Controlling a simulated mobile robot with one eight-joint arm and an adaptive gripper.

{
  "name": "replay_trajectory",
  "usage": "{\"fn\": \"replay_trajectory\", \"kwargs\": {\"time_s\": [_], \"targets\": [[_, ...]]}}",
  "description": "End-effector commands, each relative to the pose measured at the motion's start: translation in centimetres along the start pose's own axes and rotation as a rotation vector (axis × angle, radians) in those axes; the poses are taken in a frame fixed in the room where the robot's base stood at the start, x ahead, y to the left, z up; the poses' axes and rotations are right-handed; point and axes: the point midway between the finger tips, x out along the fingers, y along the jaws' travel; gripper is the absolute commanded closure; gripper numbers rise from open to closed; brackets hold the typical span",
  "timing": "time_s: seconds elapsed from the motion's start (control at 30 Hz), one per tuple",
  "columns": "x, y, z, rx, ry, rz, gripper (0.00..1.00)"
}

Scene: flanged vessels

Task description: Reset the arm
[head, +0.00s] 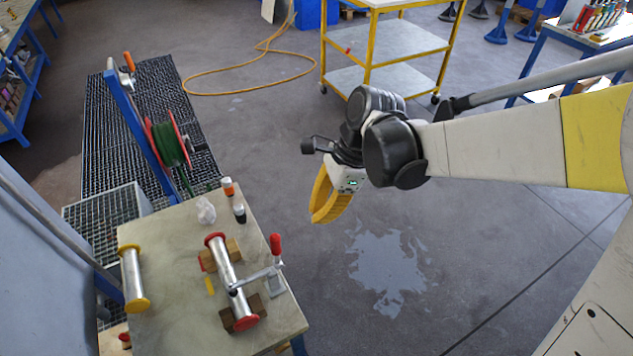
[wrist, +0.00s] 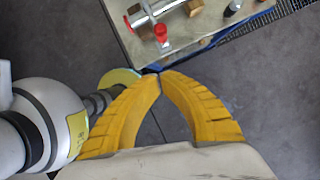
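My gripper (head: 314,220) hangs over the open floor, right of the workbench and apart from it. Its two curved yellow fingers meet at their tips in the wrist view (wrist: 161,75), with nothing visible between them. My arm reaches in from the right of the head view. A metal flanged vessel with red ends (head: 224,265) lies on wooden blocks on the workbench (head: 180,300), beside a red-handled clamp (head: 275,245). Another flanged vessel with yellow ends (head: 132,278) lies at the bench's left side. The red clamp handle also shows in the wrist view (wrist: 161,33).
A yellow-framed cart (head: 390,45) stands farther back. Floor with a wet patch (head: 387,270) is clear below my arm.

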Motion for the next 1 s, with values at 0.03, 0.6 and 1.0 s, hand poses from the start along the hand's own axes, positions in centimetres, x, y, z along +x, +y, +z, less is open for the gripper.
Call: {"fn": "replay_trajectory", "kwargs": {"time_s": [0.03,0.6,1.0], "targets": [[-0.1,0.0,0.0,0.000,0.000,0.000,1.00],[-3.4,4.8,-8.6,-0.580,0.289,-0.254,1.00],[-4.2,11.6,-17.2,-1.237,0.815,-0.224,1.00]]}}
